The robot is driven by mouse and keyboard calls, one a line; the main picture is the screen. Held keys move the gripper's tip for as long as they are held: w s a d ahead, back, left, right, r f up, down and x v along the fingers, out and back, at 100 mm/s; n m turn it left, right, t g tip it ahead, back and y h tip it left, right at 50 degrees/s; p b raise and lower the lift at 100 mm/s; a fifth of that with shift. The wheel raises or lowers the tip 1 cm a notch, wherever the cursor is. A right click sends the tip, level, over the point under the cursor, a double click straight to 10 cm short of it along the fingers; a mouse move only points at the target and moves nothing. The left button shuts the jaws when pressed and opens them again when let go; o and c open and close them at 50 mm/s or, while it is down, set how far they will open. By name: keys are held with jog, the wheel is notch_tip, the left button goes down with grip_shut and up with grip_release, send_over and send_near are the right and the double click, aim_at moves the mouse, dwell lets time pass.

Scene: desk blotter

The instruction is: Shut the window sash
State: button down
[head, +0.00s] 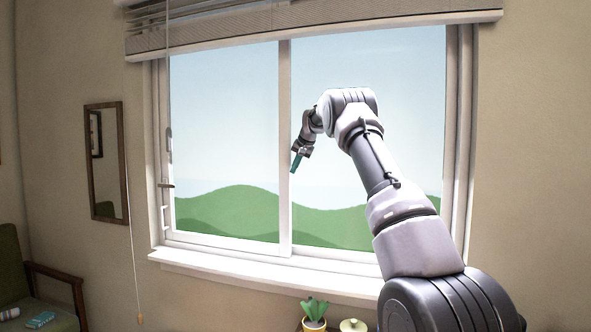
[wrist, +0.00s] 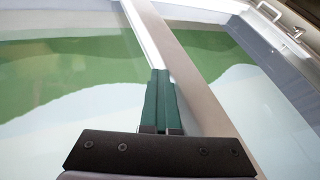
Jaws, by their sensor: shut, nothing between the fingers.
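The window sash (head: 285,130) is part of a wide window with a pale upright bar between two glass panes. My gripper (head: 295,163) has teal fingers and is in front of the window, just right of that bar in the head view. In the wrist view the fingers (wrist: 161,76) are together and empty, beside the pale bar (wrist: 195,75). I cannot tell whether they touch it. A handle (head: 168,140) is on the left side of the window, and a small dark latch (head: 166,185) is below it. I cannot tell how wide any opening at the side is.
A rolled blind (head: 310,22) hangs above the window, and a white sill (head: 250,272) runs below it. A pull cord (head: 132,230) and a mirror (head: 105,160) are at the left. A potted plant (head: 313,312) and a lidded pot (head: 353,325) stand below the sill.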

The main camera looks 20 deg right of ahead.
jog(key=shift+w+a+r, duration=0.1)
jog(key=shift+a+r, duration=0.05)
jog(key=shift+a, duration=0.25)
jog(key=v, duration=1.1)
jog(key=s+a+r, duration=0.2)
jog(key=s, duration=0.6)
jog(key=s+a+r, duration=0.2)
jog(key=s, duration=0.7)
jog(key=s+a+r, duration=0.2)
jog(key=s, duration=0.6)
jog(key=s+a+f, duration=0.1)
jog(key=s+f, duration=0.3)
jog(key=s, duration=0.5)
jog(key=s+a+f+n, duration=0.1)
jog(key=s+f, duration=0.3)
jog(key=s, duration=0.5)
jog(key=s+a+f, duration=0.2)
jog(key=s+f, duration=0.3)
jog(key=s, duration=0.4)
jog(key=shift+s, duration=0.35)
